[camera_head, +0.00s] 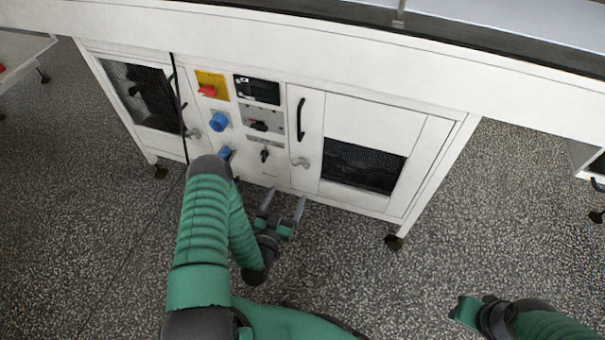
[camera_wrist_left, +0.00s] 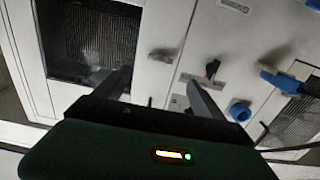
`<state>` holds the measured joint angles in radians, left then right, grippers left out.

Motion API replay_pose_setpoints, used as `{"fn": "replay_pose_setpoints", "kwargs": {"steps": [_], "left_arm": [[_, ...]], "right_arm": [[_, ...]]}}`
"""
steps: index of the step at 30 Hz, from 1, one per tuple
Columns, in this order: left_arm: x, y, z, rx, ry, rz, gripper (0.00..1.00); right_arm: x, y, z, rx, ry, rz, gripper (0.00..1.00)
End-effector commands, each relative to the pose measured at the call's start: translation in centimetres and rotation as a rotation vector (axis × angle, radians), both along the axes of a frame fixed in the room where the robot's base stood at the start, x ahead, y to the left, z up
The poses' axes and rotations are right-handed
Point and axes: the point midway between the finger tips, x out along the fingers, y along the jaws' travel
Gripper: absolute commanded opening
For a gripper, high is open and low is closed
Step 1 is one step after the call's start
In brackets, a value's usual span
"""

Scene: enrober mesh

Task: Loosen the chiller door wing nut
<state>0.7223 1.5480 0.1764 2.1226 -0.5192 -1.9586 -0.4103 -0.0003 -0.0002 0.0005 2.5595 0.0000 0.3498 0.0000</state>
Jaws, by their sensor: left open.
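A grey wing nut (camera_head: 301,163) sits on the left edge of the right-hand mesh door (camera_head: 312,140), below a black handle. A similar nut (camera_head: 192,133) sits by the left-hand mesh door (camera_head: 117,82). I cannot tell from labels which door is the chiller's. My left gripper (camera_head: 284,202) is open and empty, low in front of the cabinet, below the right-hand door's nut and apart from it. In the left wrist view that nut (camera_wrist_left: 162,54) shows blurred beyond the open fingers (camera_wrist_left: 157,84). My right gripper (camera_head: 467,311) is at lower right; its fingers are unclear.
Between the doors are a red switch on a yellow plate (camera_head: 212,84), a dark display (camera_head: 258,90), blue connectors (camera_head: 218,121) and black selector knobs (camera_head: 265,154). The white cabinet top (camera_head: 350,50) overhangs the front. The speckled floor (camera_head: 500,220) is open to the right.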

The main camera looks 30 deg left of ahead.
Motion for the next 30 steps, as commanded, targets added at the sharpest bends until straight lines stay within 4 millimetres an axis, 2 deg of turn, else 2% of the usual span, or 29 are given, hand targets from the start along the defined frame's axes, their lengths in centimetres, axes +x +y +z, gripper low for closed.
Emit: {"fn": "replay_pose_setpoints", "kwargs": {"steps": [1,9,15,25,30], "left_arm": [[1.3,0.6,-0.3,0.002,-0.006,0.005,0.80],[8.1,2.1,-0.4,0.002,-0.004,0.004,0.80],[11.3,2.9,-0.3,0.000,0.000,0.003,0.80],[12.0,3.0,0.0,0.000,0.002,0.002,0.80],[12.0,3.0,-0.1,0.000,0.002,0.002,0.59]], "right_arm": [[0.0,0.0,-1.0,0.000,0.000,0.000,0.33],[0.0,0.0,-3.5,0.000,0.001,-0.001,0.33],[-0.1,0.0,-4.5,0.000,0.001,-0.001,0.33],[0.0,0.0,-4.5,0.000,0.001,-0.001,0.33],[0.0,0.0,-4.5,0.000,0.001,-0.001,0.33]]}}
